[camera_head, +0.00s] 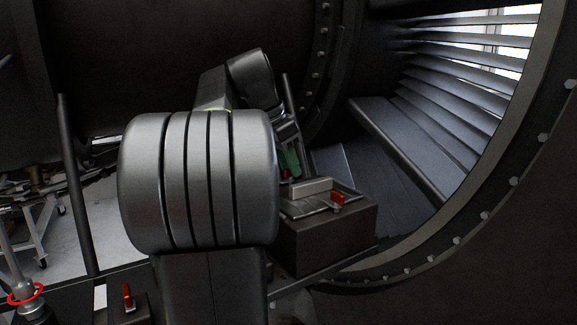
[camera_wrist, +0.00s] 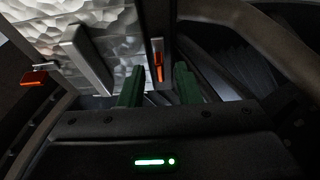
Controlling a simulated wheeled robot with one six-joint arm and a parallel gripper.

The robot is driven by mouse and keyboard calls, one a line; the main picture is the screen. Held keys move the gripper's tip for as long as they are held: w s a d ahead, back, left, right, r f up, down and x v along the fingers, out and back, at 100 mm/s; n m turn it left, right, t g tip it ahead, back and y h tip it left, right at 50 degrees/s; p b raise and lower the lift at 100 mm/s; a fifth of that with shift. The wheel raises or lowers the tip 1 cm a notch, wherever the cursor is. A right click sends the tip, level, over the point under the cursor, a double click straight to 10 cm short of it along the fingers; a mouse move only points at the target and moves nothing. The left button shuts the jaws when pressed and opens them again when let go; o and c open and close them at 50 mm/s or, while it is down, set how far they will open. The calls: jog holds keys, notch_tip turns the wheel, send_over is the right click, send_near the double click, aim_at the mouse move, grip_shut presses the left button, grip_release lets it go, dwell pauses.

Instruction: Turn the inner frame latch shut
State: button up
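In the wrist view, an orange latch handle (camera_wrist: 158,68) on a narrow dark plate stands upright in the picture, beyond the gap between my fingertips. I cannot tell for certain that it is the inner frame latch, or whether a finger touches it. My gripper (camera_wrist: 159,78) is open, its two green fingers apart with nothing clamped. In the head view my gripper (camera_head: 290,160) is mostly hidden behind my arm; a bit of green finger shows just behind the box. A second orange-red latch (camera_wrist: 33,77) sits at the left on the box; it also shows in the head view (camera_head: 337,198).
The dark box (camera_head: 330,237) has a pale raised bar (camera_head: 306,188) on top, close to my gripper. Another orange latch (camera_head: 127,296) stands at lower left. A curved bolted ring (camera_head: 484,215) and slanted vanes (camera_head: 440,110) lie right. A cart (camera_head: 35,215) stands far left.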

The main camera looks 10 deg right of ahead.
jog(key=shift+f, duration=0.1)
grip_shut()
jog(key=shift+n, duration=0.4)
jog(key=n+t+y+p, duration=0.1)
jog(key=n+p, duration=0.1)
jog(key=shift+s+d+n, duration=0.1)
jog(key=shift+n, duration=0.3)
jog(key=n+p, duration=0.1)
jog(key=n+t+p, duration=0.1)
jog(key=n, duration=0.1)
jog(key=shift+d+r+n+y, duration=0.1)
jog(key=shift+r+n+y, duration=0.1)
jog(key=shift+n+y, duration=0.15)
jog(key=n+y+p, duration=0.1)
jog(key=n+p, duration=0.1)
jog(key=n, duration=0.1)
jog(key=n+y+p, duration=0.1)
jog(key=n+p, duration=0.2)
jog(key=shift+s+d+t+y, duration=0.15)
jog(key=shift+t+y, duration=0.1)
jog(key=shift+t, duration=0.15)
jog(key=n+p, duration=0.1)
jog(key=n, duration=0.1)
jog(key=n+y+p, duration=0.1)
jog(key=n, duration=0.1)
jog(key=shift+d+f+y, duration=0.1)
jog(key=shift+f+y, duration=0.05)
jog(key=shift+y, duration=0.15)
jog(key=shift+n, duration=0.45)
